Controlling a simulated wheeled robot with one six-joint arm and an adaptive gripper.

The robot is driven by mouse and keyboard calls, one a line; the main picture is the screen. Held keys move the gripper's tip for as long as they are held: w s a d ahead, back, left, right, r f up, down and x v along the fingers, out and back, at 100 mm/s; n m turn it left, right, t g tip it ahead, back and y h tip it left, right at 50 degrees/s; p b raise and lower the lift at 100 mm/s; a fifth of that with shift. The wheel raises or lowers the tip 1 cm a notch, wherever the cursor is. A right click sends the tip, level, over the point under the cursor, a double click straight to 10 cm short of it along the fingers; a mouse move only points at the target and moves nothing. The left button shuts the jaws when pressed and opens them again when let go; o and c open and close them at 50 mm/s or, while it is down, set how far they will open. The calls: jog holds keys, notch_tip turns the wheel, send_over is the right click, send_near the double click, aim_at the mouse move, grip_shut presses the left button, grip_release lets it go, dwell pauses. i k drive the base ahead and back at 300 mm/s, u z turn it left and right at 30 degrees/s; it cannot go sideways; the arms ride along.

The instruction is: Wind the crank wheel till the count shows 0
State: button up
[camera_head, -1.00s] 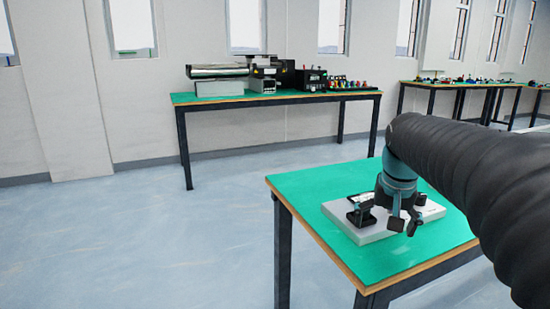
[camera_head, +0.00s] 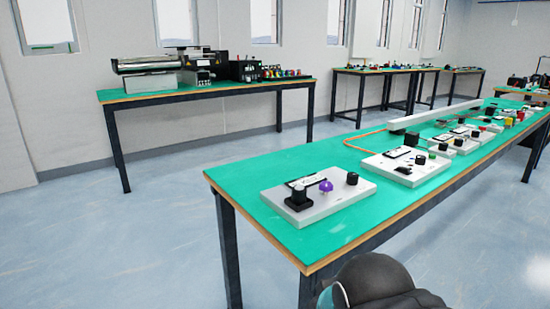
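A grey control panel (camera_head: 322,207) lies near the left end of the long green table. On it are a black block-like part (camera_head: 298,199), a dark display strip (camera_head: 305,182), a purple knob-like part (camera_head: 326,186) and a black round knob (camera_head: 352,178). I cannot tell which of these, if any, is the crank wheel, and no count can be read. Only a dark, rounded part of my arm shows at the bottom edge, below and right of this panel. My gripper is out of view, and nothing covers the panel.
More grey panels with knobs stand further along the long table (camera_head: 262,178), with a long white bar (camera_head: 432,116) and an orange cable (camera_head: 366,134) behind them. Another table (camera_head: 215,88) with machines stands by the wall. The floor at left is clear.

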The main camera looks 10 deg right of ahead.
aim_at(352, 178)
jog(key=k, duration=0.6)
jog(key=z, duration=0.8)
jog(key=i, duration=1.1)
jog(key=z, duration=0.9)
